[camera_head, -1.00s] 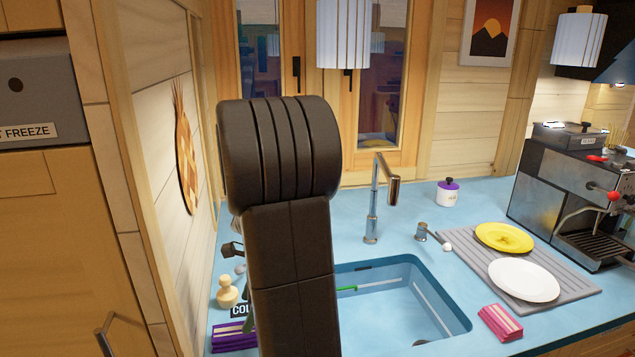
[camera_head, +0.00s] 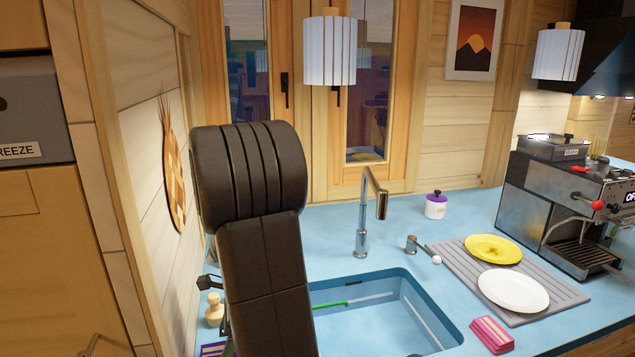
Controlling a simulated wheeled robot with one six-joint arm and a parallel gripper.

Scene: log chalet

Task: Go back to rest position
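My dark arm rises in front of the sink at the left of the head view and hides part of the counter. My gripper is not clearly shown; a small dark part, perhaps of it, shows at the arm's left edge, too hidden to tell. The sink (camera_head: 440,322) is set in the blue counter (camera_head: 325,222), with a green-handled brush (camera_head: 345,303) in it.
A grey drying mat (camera_head: 452,264) holds a yellow plate (camera_head: 493,249) and a white plate (camera_head: 513,290). A pink sponge (camera_head: 491,334), faucet (camera_head: 363,215), purple-lidded jar (camera_head: 436,206) and coffee machine (camera_head: 545,205) stand around. Lamps (camera_head: 330,50) hang above.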

